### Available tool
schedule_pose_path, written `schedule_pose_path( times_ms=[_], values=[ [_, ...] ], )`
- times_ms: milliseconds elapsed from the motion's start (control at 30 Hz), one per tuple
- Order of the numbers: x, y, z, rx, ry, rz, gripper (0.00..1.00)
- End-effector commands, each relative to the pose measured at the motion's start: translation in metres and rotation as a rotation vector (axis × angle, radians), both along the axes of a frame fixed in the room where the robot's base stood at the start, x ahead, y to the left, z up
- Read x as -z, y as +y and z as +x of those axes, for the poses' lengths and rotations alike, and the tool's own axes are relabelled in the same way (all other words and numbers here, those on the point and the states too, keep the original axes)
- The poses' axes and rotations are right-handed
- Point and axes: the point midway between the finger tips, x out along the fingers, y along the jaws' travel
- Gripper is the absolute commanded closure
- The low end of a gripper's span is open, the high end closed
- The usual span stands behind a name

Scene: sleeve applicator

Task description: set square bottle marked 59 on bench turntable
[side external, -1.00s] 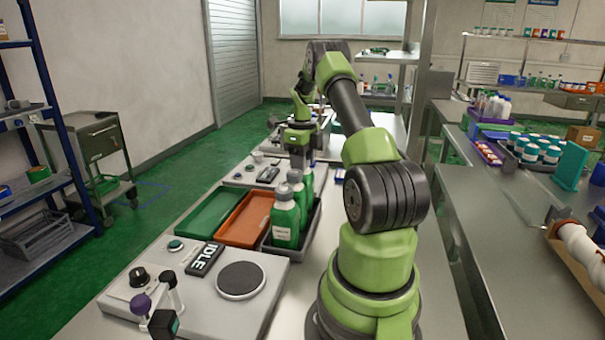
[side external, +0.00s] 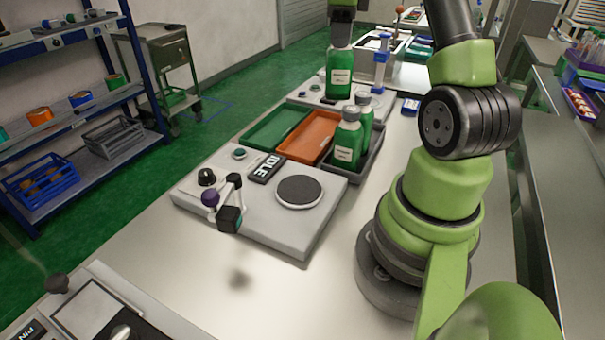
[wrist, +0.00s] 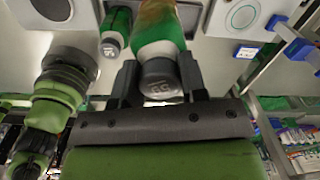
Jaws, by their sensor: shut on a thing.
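A green square bottle (side external: 339,82) with a pale label hangs upright in my gripper (side external: 341,45), above the back of the bench unit. In the wrist view its grey cap (wrist: 158,79) sits between the two dark fingers of my gripper (wrist: 160,84), and the mark on it looks like 59. The fingers are shut on the bottle's top. The turntable (side external: 299,190) is a dark round disc on the near grey bench unit, empty, in front of the bottle and lower. Two similar green bottles (side external: 347,143) stand in the dark tray (side external: 372,160).
A green tray (side external: 272,127) and an orange tray (side external: 309,136) lie beside the dark tray. An IDLE display (side external: 266,168) and a small post with a purple knob (side external: 212,198) stand left of the turntable. A blue stand (side external: 382,62) is right of the held bottle.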

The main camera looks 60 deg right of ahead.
Motion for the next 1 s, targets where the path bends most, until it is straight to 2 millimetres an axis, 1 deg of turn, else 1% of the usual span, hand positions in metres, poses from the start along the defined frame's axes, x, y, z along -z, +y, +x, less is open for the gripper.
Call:
schedule_pose_path(
  times_ms=[33, 67, 100, 167, 200, 300, 400, 433, 500, 633, 733, 900, 1000],
  values=[
    [-0.006, 0.025, 0.009, -0.103, 0.002, 0.001, 1.0],
    [-0.008, 0.039, 0.013, -0.166, 0.003, 0.002, 1.0],
    [-0.011, 0.059, 0.017, -0.257, 0.005, 0.003, 1.0],
    [-0.014, 0.091, 0.02, -0.402, 0.009, 0.004, 1.0],
    [-0.016, 0.112, 0.02, -0.497, 0.011, 0.006, 1.0],
    [-0.018, 0.158, 0.014, -0.714, 0.016, 0.007, 1.0],
    [-0.018, 0.192, 0.003, -0.887, 0.021, 0.01, 1.0],
    [-0.017, 0.199, -0.001, -0.929, 0.022, 0.012, 1.0],
    [-0.016, 0.214, -0.008, -1.01, 0.025, 0.012, 1.0],
    [-0.013, 0.227, -0.016, -1.095, 0.028, 0.015, 1.0],
    [0.0, 0.231, -0.019, -1.116, 0.032, 0.019, 1.0],
    [0.03, 0.231, -0.019, -1.114, 0.034, 0.022, 1.0],
    [0.041, 0.23, -0.019, -1.113, 0.032, 0.019, 1.0]
  ],
)
